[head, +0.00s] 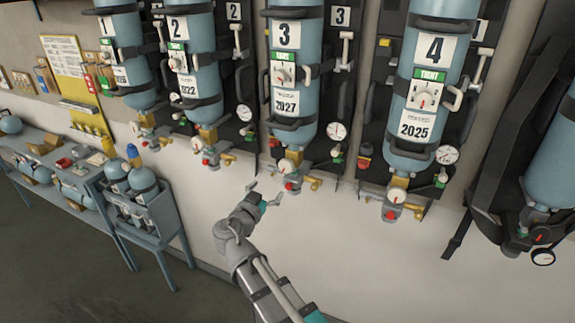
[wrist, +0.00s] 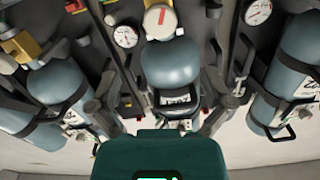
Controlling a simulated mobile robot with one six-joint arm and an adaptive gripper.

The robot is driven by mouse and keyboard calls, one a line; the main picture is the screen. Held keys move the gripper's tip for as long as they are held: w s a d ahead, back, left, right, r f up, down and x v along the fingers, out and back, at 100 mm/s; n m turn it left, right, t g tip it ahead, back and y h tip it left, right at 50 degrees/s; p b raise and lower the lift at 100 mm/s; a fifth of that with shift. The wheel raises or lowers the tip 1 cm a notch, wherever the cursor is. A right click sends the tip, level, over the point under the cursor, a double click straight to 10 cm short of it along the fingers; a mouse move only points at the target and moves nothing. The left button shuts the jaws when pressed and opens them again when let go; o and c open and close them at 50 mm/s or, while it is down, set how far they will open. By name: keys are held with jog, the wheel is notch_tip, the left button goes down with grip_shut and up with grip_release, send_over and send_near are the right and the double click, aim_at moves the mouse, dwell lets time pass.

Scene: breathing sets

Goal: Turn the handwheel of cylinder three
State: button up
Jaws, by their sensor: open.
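Cylinder three (head: 296,75) is a light blue cylinder hung on the wall, labelled 3 with a green tag and 2027. Under it is a brass and grey valve with a round white gauge (head: 285,166) and a red round part (head: 291,186), which looks like the handwheel.
Cylinder two (head: 195,80) hangs to the left and cylinder four (head: 424,75) to the right, with similar valves. A dial gauge (head: 336,131) sits beside cylinder three. A blue rack (head: 150,215) with small cylinders stands at lower left. The wall below the valves is bare.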

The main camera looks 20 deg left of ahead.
aim_at(285, 168)
jog(key=w, duration=0.9)
jog(key=w+d, duration=0.1)
jog(key=w, duration=0.3)
jog(key=shift+w, duration=0.2)
jog(key=shift+c, duration=0.3)
jog(key=c, duration=1.1)
